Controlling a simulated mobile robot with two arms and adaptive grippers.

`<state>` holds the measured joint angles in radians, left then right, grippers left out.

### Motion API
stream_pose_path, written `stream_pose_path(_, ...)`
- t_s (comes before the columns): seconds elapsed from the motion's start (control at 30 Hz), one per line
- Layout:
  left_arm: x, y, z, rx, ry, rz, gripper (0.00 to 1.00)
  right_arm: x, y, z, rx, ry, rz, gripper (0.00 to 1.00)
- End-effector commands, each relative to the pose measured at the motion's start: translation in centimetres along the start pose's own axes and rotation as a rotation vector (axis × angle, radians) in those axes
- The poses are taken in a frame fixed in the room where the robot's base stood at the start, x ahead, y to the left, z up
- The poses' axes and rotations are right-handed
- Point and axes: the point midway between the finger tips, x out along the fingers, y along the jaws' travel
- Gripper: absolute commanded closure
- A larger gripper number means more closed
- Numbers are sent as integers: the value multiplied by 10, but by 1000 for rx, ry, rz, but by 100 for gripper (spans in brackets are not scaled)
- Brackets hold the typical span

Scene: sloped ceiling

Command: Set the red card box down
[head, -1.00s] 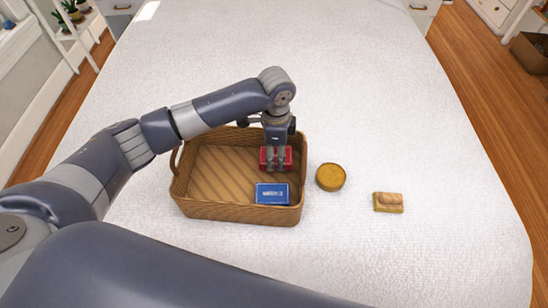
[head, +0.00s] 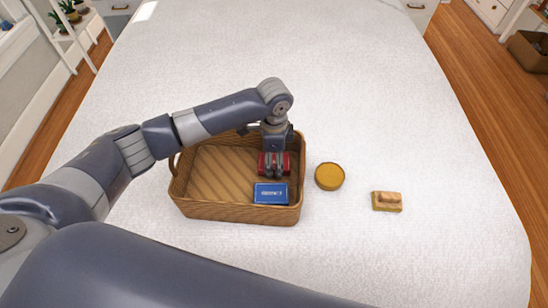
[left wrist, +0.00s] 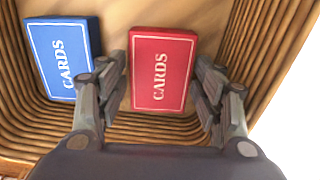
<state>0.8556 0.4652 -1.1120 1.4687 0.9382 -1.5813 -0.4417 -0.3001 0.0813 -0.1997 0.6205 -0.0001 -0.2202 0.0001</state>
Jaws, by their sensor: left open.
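The red card box (head: 264,167) rests in the right part of the wicker basket (head: 228,213), behind a blue card box (head: 270,194). The left wrist view shows the red box (left wrist: 163,70) flat, its "CARDS" face toward the camera. My left gripper (head: 275,172) reaches down into the basket over the red box. Its fingers (left wrist: 162,78) are open, one on each side of the box, with a small gap at the left side. The gripper covers part of the box in the head view. My right gripper is not in view.
The blue box (left wrist: 63,58) lies beside the red one, near the basket wall (left wrist: 255,60). A round yellow tin (head: 329,176) and a small tan block-like item (head: 386,201) lie right of the basket on the white bed (head: 400,110). The basket's left part is empty.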

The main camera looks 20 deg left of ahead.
Motion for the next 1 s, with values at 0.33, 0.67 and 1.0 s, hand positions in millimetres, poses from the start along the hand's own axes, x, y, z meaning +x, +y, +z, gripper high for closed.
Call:
stream_pose_path(0.33,-63,-1,-1,1,3,-4,39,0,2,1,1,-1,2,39)
stream_pose_path(0.67,-115,-1,-1,0,2,-1,39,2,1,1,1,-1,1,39)
stream_pose_path(1.0,-121,0,0,-1,0,1,39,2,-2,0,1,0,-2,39)
